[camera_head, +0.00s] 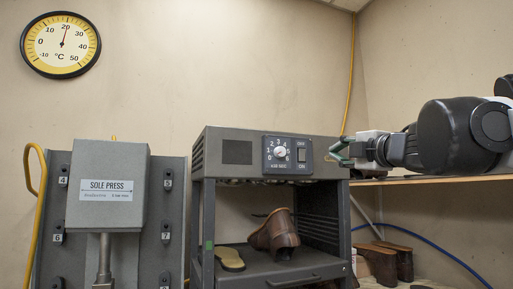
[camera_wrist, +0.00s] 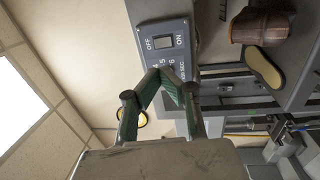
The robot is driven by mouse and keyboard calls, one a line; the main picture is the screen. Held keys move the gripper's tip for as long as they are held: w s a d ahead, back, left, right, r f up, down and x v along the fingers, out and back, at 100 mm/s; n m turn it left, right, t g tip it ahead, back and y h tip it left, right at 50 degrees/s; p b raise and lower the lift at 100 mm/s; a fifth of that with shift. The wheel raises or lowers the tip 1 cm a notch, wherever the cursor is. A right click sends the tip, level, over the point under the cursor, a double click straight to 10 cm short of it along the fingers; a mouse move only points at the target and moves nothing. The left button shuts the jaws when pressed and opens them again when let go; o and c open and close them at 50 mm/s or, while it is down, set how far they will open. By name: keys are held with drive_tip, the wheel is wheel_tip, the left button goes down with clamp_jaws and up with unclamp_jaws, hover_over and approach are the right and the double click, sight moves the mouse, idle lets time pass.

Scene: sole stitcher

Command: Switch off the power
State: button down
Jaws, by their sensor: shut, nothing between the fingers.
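The grey heater cabinet (camera_head: 222,155) has a dark control panel on its upper front. The power switch (camera_head: 301,155) is a small rocker on the panel's right side, between the OFF label above and the ON label below. The switch also shows in the wrist view (camera_wrist: 163,42); which side is pressed is too small to tell. A numbered dial (camera_head: 280,151) sits left of the switch. My gripper (camera_head: 333,152) is just right of the panel, its green-padded fingers shut and empty. In the wrist view the fingertips (camera_wrist: 161,73) appear just below the switch and cover part of the dial.
A brown shoe (camera_head: 276,233) and a sole (camera_head: 230,259) lie inside the cabinet below the panel. A sole press (camera_head: 107,185) stands left. A shelf (camera_head: 440,180) runs right behind my arm. Space in front of the panel appears clear.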

drive_tip(key=shift+a+r, duration=0.1)
drive_tip(key=shift+r, duration=0.15)
drive_tip(key=p, duration=0.4)
approach(302, 151)
drive_tip(key=x, duration=0.7)
drive_tip(key=shift+w, duration=0.35)
